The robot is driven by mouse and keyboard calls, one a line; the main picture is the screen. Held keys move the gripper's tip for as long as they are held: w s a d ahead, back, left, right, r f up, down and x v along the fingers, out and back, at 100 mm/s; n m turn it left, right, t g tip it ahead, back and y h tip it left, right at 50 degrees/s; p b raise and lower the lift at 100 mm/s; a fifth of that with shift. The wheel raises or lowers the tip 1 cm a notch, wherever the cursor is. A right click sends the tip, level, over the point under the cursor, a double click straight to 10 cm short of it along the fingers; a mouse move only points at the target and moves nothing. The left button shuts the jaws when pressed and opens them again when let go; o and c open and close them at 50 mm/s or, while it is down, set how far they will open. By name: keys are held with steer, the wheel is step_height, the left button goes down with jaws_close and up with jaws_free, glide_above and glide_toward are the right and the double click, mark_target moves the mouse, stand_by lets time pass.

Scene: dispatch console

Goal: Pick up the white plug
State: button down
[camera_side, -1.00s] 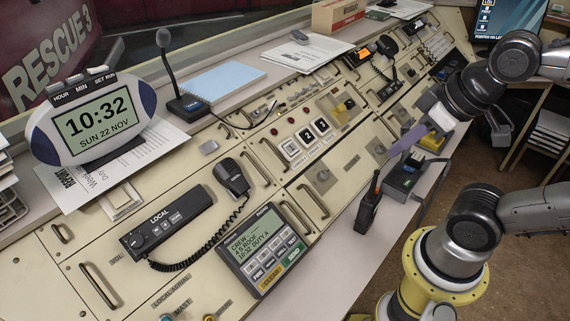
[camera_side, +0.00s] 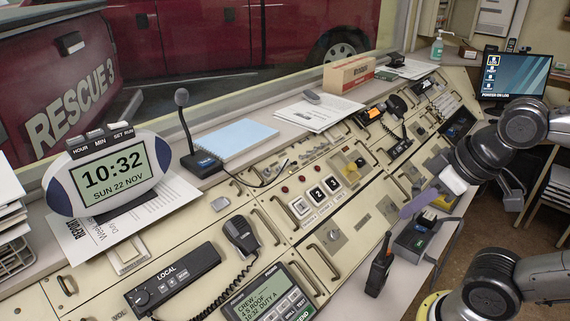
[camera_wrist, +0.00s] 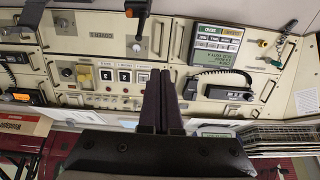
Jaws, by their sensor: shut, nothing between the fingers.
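I cannot pick out a white plug for certain in either view. Small fittings on the console panel are too small to tell apart. My gripper (camera_side: 404,213) is at the right in the side view, its purple fingers pointing left and slightly down above the console's front edge. In the wrist view my gripper (camera_wrist: 160,73) shows as two dark fingers side by side, shut and empty, over the sloping panel.
A handheld radio (camera_side: 380,268) stands upright near the front edge, beside a dark charger box (camera_side: 412,240). A gooseneck microphone (camera_side: 200,160) and ball-shaped clock (camera_side: 112,178) stand on the left ledge. A dispatch keypad (camera_side: 270,297) and corded handset (camera_side: 241,236) lie at front.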

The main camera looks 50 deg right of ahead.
mark_target(285, 160)
stand_by(0.4)
steer(key=c, duration=0.7)
jaws_free()
steer(key=w+d+r+n+t, duration=0.1)
steer(key=w+r+t, duration=0.3)
steer(key=w, duration=0.5)
steer(key=w+r+t, duration=0.4)
steer(key=w+t, duration=0.1)
steer(key=w, duration=0.3)
steer(key=w+d+r+n+t, duration=0.1)
steer(key=w+r+t, duration=0.3)
steer(key=w, duration=0.5)
steer(key=w+d+f+m, duration=0.1)
steer(key=w+d+f, duration=0.15)
steer(key=f, duration=0.85)
steer(key=w+d+f+m, duration=0.15)
steer(key=d+f, duration=0.25)
steer(key=f, duration=0.7)
steer(key=shift+n+g, duration=0.25)
steer(key=shift+g, duration=0.05)
steer(key=shift+w+a+f, duration=0.1)
steer(key=shift+w+a, duration=0.05)
steer(key=shift+w, duration=1.05)
steer(key=shift+w+a+r, duration=0.1)
steer(key=shift+w+a, duration=0.05)
steer(key=shift+w, duration=1.1)
steer(key=shift+w+a+f, duration=0.1)
steer(key=shift+w+a, duration=0.05)
steer(key=shift+w, duration=1.05)
